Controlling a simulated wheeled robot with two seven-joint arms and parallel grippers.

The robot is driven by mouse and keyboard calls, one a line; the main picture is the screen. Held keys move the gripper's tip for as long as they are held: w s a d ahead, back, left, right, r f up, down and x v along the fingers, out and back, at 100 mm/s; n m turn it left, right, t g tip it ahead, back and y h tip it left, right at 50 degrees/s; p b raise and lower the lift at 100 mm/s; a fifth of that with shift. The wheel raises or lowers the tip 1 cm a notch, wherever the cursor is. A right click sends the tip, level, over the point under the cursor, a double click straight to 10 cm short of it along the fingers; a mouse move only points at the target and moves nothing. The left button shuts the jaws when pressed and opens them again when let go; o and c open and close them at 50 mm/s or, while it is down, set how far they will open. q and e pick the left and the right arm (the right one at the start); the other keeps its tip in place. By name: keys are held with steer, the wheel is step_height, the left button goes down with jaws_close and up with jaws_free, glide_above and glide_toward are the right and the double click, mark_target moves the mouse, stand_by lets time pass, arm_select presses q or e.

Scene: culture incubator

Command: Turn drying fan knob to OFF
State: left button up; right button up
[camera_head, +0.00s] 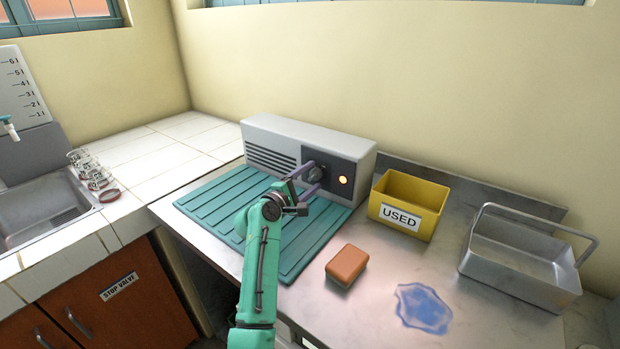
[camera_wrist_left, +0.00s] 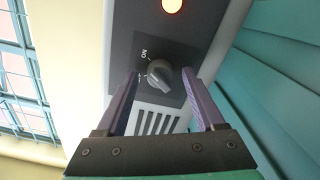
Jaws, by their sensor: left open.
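The drying fan (camera_head: 291,148) is a grey box with a slatted vent, standing at the back of the green ribbed mat (camera_head: 222,205). Its dark panel carries a round grey knob (camera_head: 314,172) and a glowing orange lamp (camera_head: 343,180). In the left wrist view the knob (camera_wrist_left: 160,74) sits beside an "ON" mark, and the lamp (camera_wrist_left: 172,5) is lit. My left gripper (camera_head: 305,187) is open in front of the panel. In the left wrist view its purple fingers (camera_wrist_left: 164,92) stand on either side of the knob, with gaps between. My right gripper is out of view.
A yellow "USED" bin (camera_head: 408,204) stands right of the fan. An orange-brown sponge-like block (camera_head: 347,264), a blue stain (camera_head: 423,307) and a metal carrier with a handle (camera_head: 524,262) are on the steel counter. Glassware (camera_head: 93,175) and a sink (camera_head: 42,205) are at left.

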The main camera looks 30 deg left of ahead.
arm_select(q)
jaws_close()
steer(key=shift+r+n+p, duration=0.15)
steer(key=shift+n+p, duration=0.55)
steer(key=shift+p, duration=0.45)
steer(key=n+p, duration=0.6)
steer(key=p, duration=0.2)
steer(key=shift+n, duration=0.4)
steer(key=n+p, duration=0.2)
steer(key=n, duration=0.1)
steer(key=shift+p, duration=0.35)
steer(key=shift+n+p, duration=0.8)
steer(key=shift+n, duration=0.6)
steer(key=shift+d+f, duration=0.1)
steer(key=shift+f, duration=0.1)
jaws_free()
